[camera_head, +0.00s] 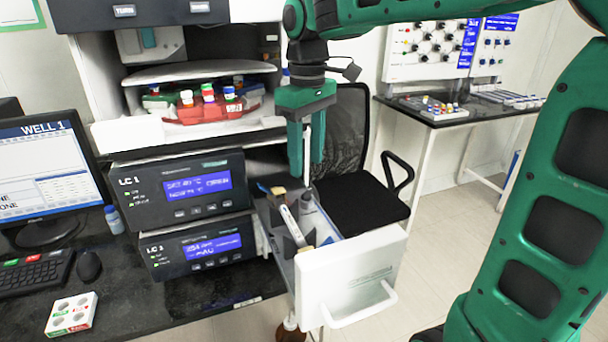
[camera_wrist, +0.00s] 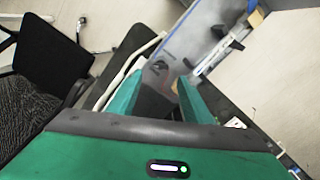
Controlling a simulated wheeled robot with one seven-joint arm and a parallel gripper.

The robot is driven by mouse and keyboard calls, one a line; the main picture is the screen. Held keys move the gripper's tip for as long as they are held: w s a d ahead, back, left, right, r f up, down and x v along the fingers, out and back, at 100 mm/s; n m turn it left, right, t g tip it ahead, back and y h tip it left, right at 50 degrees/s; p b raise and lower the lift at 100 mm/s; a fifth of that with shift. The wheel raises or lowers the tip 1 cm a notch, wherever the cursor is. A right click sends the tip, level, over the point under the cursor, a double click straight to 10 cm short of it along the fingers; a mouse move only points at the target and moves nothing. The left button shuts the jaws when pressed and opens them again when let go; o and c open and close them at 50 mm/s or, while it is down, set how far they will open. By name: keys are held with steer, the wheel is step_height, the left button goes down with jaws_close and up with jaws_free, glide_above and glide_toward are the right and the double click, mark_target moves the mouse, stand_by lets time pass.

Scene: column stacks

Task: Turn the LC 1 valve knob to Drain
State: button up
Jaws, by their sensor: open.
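My gripper (camera_head: 307,166) points down above an open drawer (camera_head: 345,285) with a white front and a handle. Its two green fingers are apart, with nothing held between them. In the wrist view my gripper (camera_wrist: 160,80) has its fingertips over the grey drawer interior, where a dark shape (camera_wrist: 159,67) shows between them; I cannot tell if it is a knob. The upper instrument panel (camera_head: 182,185) is labelled LC 1 and has a lit blue screen. The lower panel (camera_head: 197,245) looks similar, its label blurred. I cannot make out a valve knob or a Drain mark.
The drawer holds a pale, long item (camera_head: 292,226) and other small things. A black chair (camera_head: 360,203) stands behind it. A red tray (camera_head: 212,108) with capped bottles sits above the panels. A monitor (camera_head: 45,175) and keyboard (camera_head: 35,275) are at left. Floor is open at right.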

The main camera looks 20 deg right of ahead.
steer(key=shift+r, duration=1.9)
